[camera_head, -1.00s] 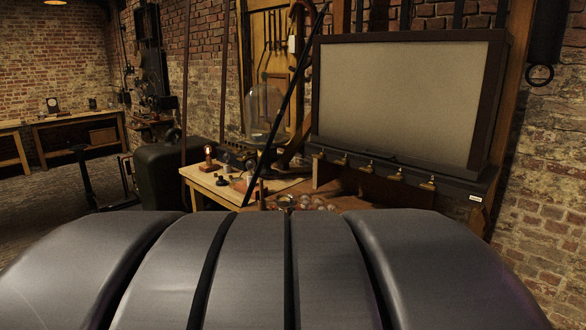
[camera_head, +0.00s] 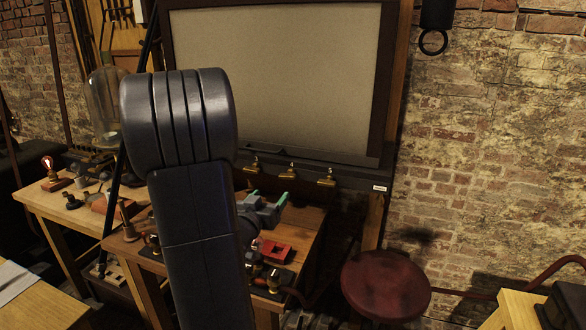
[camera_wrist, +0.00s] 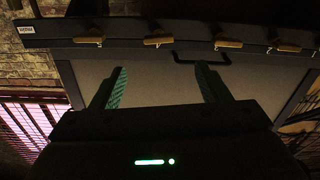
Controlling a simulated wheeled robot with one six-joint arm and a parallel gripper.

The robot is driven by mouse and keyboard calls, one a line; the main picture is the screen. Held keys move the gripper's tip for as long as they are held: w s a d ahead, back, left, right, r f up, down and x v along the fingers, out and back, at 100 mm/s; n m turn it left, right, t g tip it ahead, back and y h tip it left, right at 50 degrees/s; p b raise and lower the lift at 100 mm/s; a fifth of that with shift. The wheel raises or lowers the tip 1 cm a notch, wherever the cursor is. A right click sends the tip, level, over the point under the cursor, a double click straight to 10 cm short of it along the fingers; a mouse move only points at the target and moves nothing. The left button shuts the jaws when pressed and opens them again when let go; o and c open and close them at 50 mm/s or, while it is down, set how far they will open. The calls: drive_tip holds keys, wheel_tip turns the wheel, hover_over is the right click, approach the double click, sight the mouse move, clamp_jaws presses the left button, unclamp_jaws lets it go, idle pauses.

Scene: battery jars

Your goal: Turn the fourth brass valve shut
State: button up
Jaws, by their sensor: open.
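Brass valves sit in a row on the dark rail (camera_head: 345,180) under the large pale panel (camera_head: 280,70). In the head view three show: one near my arm (camera_head: 252,163), a middle one (camera_head: 289,172) and a right one (camera_head: 327,179); my arm hides the rest. The wrist view shows the row upside down, with the middle valve (camera_wrist: 158,41) just beyond my fingertips and the right one (camera_wrist: 88,40) beside it. My gripper (camera_head: 268,197) is open and empty, below and in front of the rail. Its green-lined fingers also show in the wrist view (camera_wrist: 162,70), apart from the valves.
Below my gripper is a wooden bench with a red piece (camera_head: 270,250) and brass fittings. A round dark-red stool (camera_head: 385,285) stands to the right. A table at left holds a lit bulb (camera_head: 47,163); a glass bell jar (camera_head: 104,105) stands behind it.

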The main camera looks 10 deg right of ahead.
sight(286, 177)
drive_tip(key=p+x, duration=0.3)
drive_tip(key=x, duration=1)
drive_tip(key=shift+w+d, duration=0.2)
drive_tip(key=shift+d, duration=0.1)
drive_tip(key=shift+c, duration=0.4)
drive_tip(key=c, duration=0.9)
drive_tip(key=shift+f+m+b, duration=0.15)
drive_tip(key=shift+m+b, duration=0.35)
drive_tip(key=shift+b, duration=0.35)
drive_tip(key=shift+m+b, duration=0.3)
drive_tip(key=o, duration=1)
